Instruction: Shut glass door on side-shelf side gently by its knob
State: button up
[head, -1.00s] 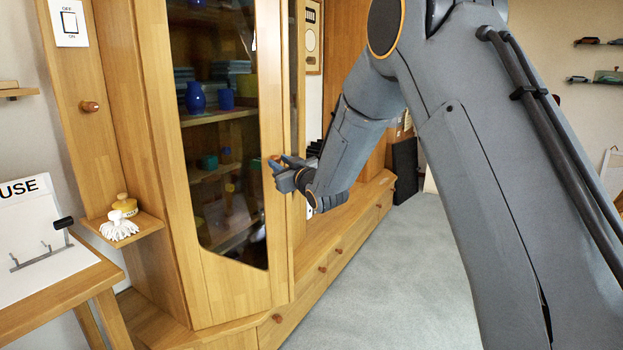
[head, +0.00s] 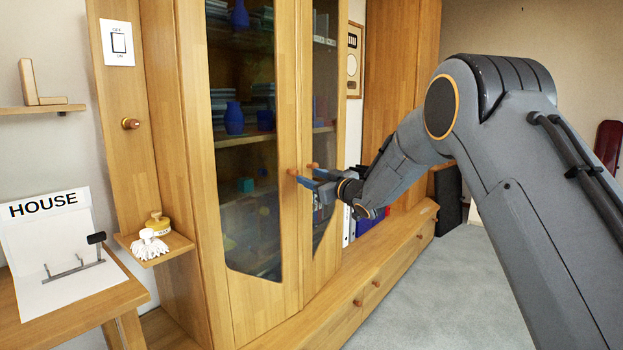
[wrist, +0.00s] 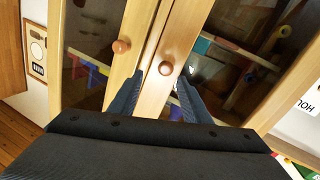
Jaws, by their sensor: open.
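The glass door on the side-shelf side (head: 235,215) is the left door of the wooden cabinet in the head view and the right one in the wrist view. It stands nearly in line with the other glass door (head: 328,215); I cannot tell whether it is fully shut. Its round wooden knob (head: 293,172) also shows in the wrist view (wrist: 165,68), just beyond and between my fingertips. My gripper (head: 307,180) is open and empty in front of the knob; in the wrist view its fingers (wrist: 160,88) straddle the knob's line. The other door's knob (wrist: 121,46) is close by.
The side shelf (head: 160,250) holds a white brush and a yellow-topped item. A table (head: 80,310) with a HOUSE sign (head: 50,240) stands left. A low drawer ledge (head: 400,240) runs along the cabinet's right. The carpet (head: 430,290) is clear.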

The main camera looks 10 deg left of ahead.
jog(key=v, duration=0.7)
jog(key=shift+s+d, duration=0.25)
jog(key=shift+d, duration=0.05)
jog(key=shift+d, duration=0.1)
jog(key=s+d+f+m+g+h, duration=0.2)
jog(key=s+d+f+m+h, duration=0.2)
jog(key=s+d+h, duration=0.5)
jog(key=s+d+f+m+g+h, duration=0.1)
jog(key=s+d+f+m+h, duration=0.25)
jog(key=s+d, duration=0.65)
jog(key=s+d+f+m+g, duration=0.1)
jog(key=s+d+f+g, duration=0.15)
jog(key=s, duration=0.75)
jog(key=s+d+f+m+g, duration=0.15)
jog(key=s+d+g, duration=0.25)
jog(key=s, duration=0.6)
jog(key=s+d+f+m+g, duration=0.1)
jog(key=s+d+f+g, duration=0.2)
jog(key=s, duration=0.7)
jog(key=d+r+m+p, duration=0.1)
jog(key=d+r+p, duration=0.2)
jog(key=p, duration=0.9)
notch_tip(320, 180, up, 3)
jog(key=shift+s+r+h, duration=0.2)
jog(key=shift+s+h, duration=0.1)
jog(key=shift+h, duration=0.05)
jog(key=shift+d, duration=0.15)
